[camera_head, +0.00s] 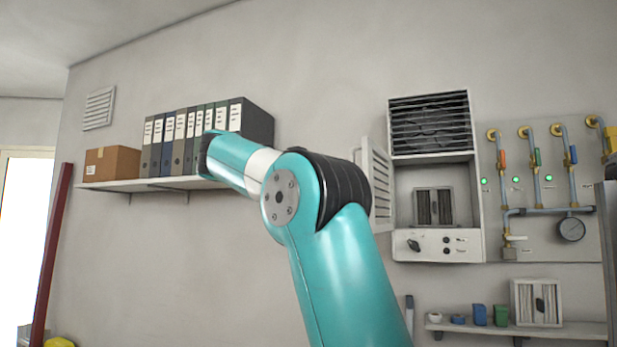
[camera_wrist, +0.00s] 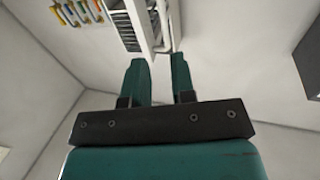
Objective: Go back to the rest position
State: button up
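My gripper (camera_wrist: 160,68) shows in the wrist view with its two teal fingers apart and nothing between them. Beyond the fingertips is a wall and the lower end of a white cabinet (camera_wrist: 143,22). In the head view my teal arm rises from the bottom centre and bends to the left, in front of the shelf of binders. The gripper itself is hidden behind the arm in that view.
A wall shelf (camera_head: 150,185) holds a cardboard box (camera_head: 112,163) and several binders (camera_head: 180,140). To the right hang an open-doored cabinet (camera_head: 436,245) and a pipe panel (camera_head: 545,235). A lower shelf (camera_head: 560,331) carries small items and a filter unit (camera_head: 537,303).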

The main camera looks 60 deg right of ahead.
jog(key=shift+w, duration=0.1)
jog(key=w+a+f+n+t+y+b, duration=0.4)
jog(key=w+a+f+n+t+y, duration=0.2)
jog(key=w+a+f+n+t, duration=0.7)
jog(key=a+f+n+g+y+b, duration=0.15)
jog(key=a+f+n+y, duration=0.25)
jog(key=a+f+y, duration=0.75)
jog(key=s+a+f+n+g+y+b, duration=0.1)
jog(key=s+a+f+n+g, duration=0.15)
jog(key=s+a+f, duration=0.4)
jog(key=s+a+f+n+g+y+b, duration=0.1)
jog(key=s+a+f+n, duration=0.2)
jog(key=a+f, duration=0.65)
jog(key=s+a+f+n+g+y+b, duration=0.1)
jog(key=s+a+f+n+g, duration=0.1)
jog(key=s, duration=0.6)
jog(key=s+a+f+n+g+y+b, duration=0.1)
jog(key=s+a+f+n+g, duration=0.1)
jog(key=s+a+f, duration=0.3)
jog(key=s+f+g, duration=0.1)
jog(key=s, duration=0.3)
jog(key=shift+s+a+f+g, duration=0.2)
jog(key=shift+f+g, duration=0.05)
jog(key=shift+g, duration=0.15)
jog(key=shift+y, duration=0.25)
